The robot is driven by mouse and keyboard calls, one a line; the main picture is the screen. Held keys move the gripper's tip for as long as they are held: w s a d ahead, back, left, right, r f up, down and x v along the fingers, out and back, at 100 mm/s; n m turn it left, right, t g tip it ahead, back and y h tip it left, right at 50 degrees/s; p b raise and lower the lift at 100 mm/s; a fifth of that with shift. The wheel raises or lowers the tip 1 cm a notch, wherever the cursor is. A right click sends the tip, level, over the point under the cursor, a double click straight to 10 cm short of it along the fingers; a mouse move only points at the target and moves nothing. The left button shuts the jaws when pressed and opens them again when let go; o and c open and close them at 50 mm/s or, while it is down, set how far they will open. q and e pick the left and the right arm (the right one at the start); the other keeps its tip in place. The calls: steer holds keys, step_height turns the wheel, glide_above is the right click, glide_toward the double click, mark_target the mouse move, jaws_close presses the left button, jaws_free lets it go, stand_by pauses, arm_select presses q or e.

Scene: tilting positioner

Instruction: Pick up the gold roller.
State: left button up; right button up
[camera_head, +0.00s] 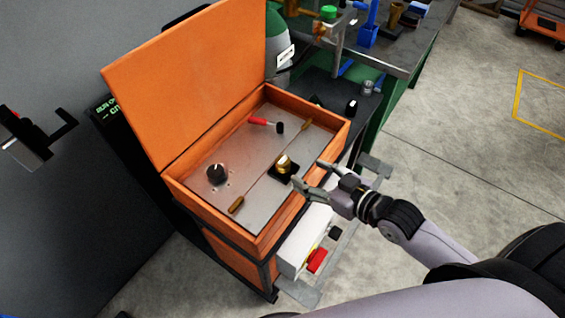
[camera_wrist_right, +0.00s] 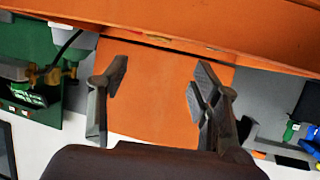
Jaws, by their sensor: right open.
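The gold roller (camera_head: 283,163) is a short, shiny piece on a small black base (camera_head: 284,173), on the grey metal plate inside the orange box. My right gripper (camera_head: 309,174) is open and empty, just right of the roller and apart from it, over the front rim of the box. In the right wrist view its two fingers (camera_wrist_right: 160,92) are spread with an orange surface behind them, and I do not see the roller there. A dark shape at the left edge of the head view looks like my left gripper (camera_head: 42,140); its jaw state is unclear.
The box's orange lid (camera_head: 190,75) stands open at the back. A black knob (camera_head: 215,174), a red-handled lever (camera_head: 264,122) and a thin rod with gold ends (camera_head: 238,204) are on the plate. A red button (camera_head: 317,260) is on the front. A cluttered workbench (camera_head: 385,55) stands behind.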

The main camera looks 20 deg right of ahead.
mark_target(283, 160)
steer(key=x, duration=0.5)
steer(key=shift+w+p, duration=0.1)
steer(key=shift+p, duration=0.25)
steer(key=x, duration=0.3)
steer(key=p+x, duration=0.1)
steer(key=x, duration=0.2)
steer(key=shift+d+f, duration=0.2)
steer(key=shift+f, duration=0.1)
steer(key=shift+w+a+f, duration=0.1)
steer(key=shift+w+f, duration=0.05)
steer(key=shift+f, duration=0.05)
arm_select(q)
steer(key=shift+a+r, duration=0.15)
steer(key=shift+r, duration=0.4)
steer(key=shift+a+r, duration=0.15)
steer(key=shift+r, duration=0.35)
arm_select(e)
steer(key=shift+c, duration=0.3)
steer(key=shift+c, duration=0.7)
jaws_close()
steer(key=shift+r, duration=0.15)
